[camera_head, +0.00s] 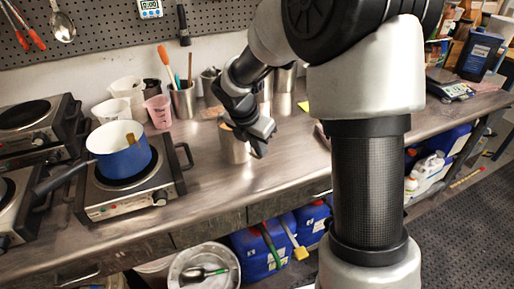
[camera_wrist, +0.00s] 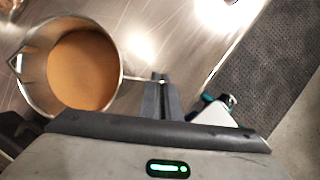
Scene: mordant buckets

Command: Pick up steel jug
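The steel jug (camera_head: 236,151) is on the steel bench near its front edge, partly hidden by my gripper. In the wrist view the jug (camera_wrist: 24,82) is seen from above, with its spout at left and orange-brown contents inside. A thin handle runs from its right side to my gripper's fingers. My gripper (camera_head: 259,147) is at the jug's right side. In the wrist view the fingers (camera_wrist: 161,88) are close together with the handle's end between them. I cannot tell whether the jug's base touches the bench.
A hotplate (camera_head: 130,187) with a blue pot (camera_head: 121,160) stands left of the jug. A pink measuring cup (camera_head: 159,112) and a steel container with utensils (camera_head: 184,102) stand behind. Blue canisters (camera_head: 262,254) are below the bench. The bench right of the jug is mostly clear.

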